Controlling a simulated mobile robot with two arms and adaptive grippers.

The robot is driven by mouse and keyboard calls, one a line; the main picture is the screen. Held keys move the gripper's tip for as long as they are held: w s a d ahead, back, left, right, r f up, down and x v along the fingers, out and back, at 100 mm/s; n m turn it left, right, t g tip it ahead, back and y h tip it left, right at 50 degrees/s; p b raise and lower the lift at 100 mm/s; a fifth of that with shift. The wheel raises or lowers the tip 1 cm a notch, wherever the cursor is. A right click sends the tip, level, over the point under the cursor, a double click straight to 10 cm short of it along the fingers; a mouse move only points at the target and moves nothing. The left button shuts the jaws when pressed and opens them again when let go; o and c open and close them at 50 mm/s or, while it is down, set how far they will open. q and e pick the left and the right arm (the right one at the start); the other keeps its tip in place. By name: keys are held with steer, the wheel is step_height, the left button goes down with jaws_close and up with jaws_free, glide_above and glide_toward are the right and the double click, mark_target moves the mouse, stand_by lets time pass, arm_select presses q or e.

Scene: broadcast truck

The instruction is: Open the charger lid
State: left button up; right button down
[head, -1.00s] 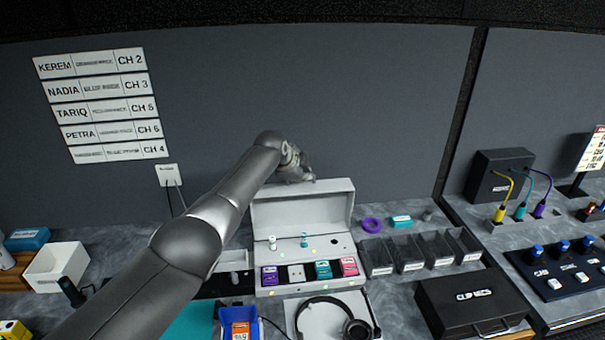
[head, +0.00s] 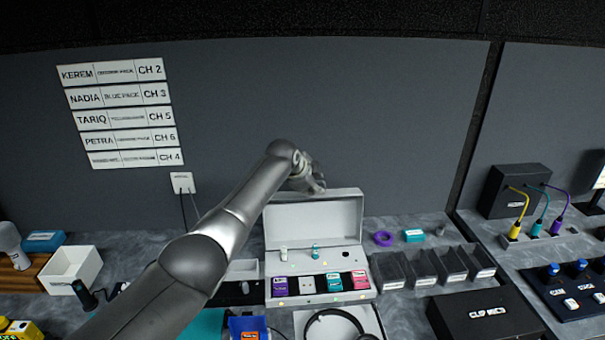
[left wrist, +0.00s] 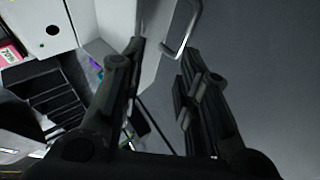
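The charger (head: 322,266) is a white box at the back of the counter, with several colored packs in its front slots and two small items upright behind them. Its lid (head: 314,221) stands raised and open at the back. The lid's pale panel (left wrist: 155,25) and a metal handle (left wrist: 183,32) lie just beyond the fingertips. My right gripper is out of view.
A black case (head: 482,317) and headphones (head: 343,324) are in front. The grey wall (head: 400,130) is close behind the lid.

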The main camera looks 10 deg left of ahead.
arm_select(q)
steer(key=v, duration=1.1)
stand_by(0.3)
